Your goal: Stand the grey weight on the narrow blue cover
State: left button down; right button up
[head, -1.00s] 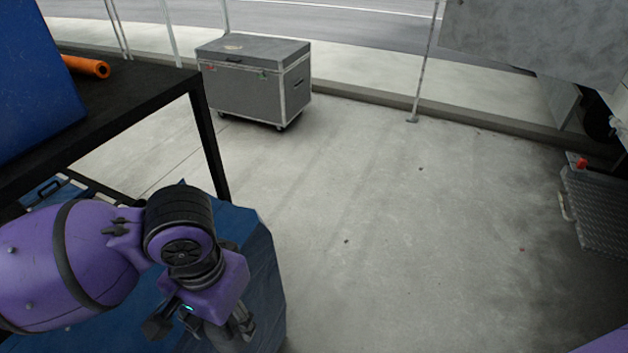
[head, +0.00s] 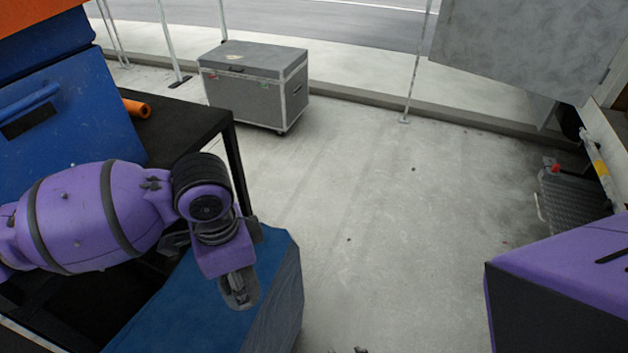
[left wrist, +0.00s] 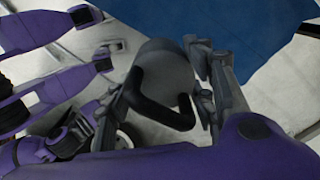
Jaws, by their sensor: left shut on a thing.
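The grey weight (left wrist: 168,62) is a rounded grey body with a black loop handle, held between the fingers of my left gripper (left wrist: 163,88) in the left wrist view. In the head view, my left gripper (head: 232,268) points down, with the weight (head: 241,292) below it, partly hidden by the gripper. The narrow blue cover (head: 275,305) lies behind and below the weight in the head view. It also shows at the top of the left wrist view (left wrist: 250,30). I cannot tell whether weight and cover touch. My right gripper is not clearly shown.
A black table (head: 190,125) with blue cases (head: 65,130) and an orange roll (head: 137,108) stands at the left. A grey wheeled case (head: 252,85) stands at the back. The concrete floor (head: 380,220) is open in the middle.

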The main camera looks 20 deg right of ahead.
pick_arm(q)
jog(key=shift+w+r, duration=0.1)
jog(key=shift+r, duration=0.4)
jog(key=shift+w+a, duration=0.1)
jog(key=shift+a, duration=0.05)
jog(key=w+a+f+b, duration=0.1)
jog(key=w+a+f, duration=0.2)
jog(key=f, duration=0.1)
jog(key=w+a+f+b, duration=0.1)
jog(key=w+a+f, duration=0.2)
jog(key=f, duration=0.1)
jog(key=w+a+f+b, duration=0.2)
jog(key=w+a+f, duration=0.1)
jog(key=a+f, duration=0.1)
jog(key=shift+f, duration=0.5)
jog(key=shift+w+f, duration=0.1)
jog(key=shift+f, duration=0.1)
jog(key=shift+r, duration=0.25)
jog(key=shift+w+f, duration=0.1)
jog(key=shift+f, duration=0.1)
jog(key=c, duration=0.8)
grip_release()
jog(key=shift+f, duration=0.1)
pick_arm(e)
jog(key=shift+g, duration=0.3)
jog(key=f, duration=0.1)
jog(key=s+d+f, duration=0.1)
jog(key=s+f, duration=0.1)
jog(key=shift+s+d+f, duration=0.2)
jog(key=shift+d+f, duration=0.2)
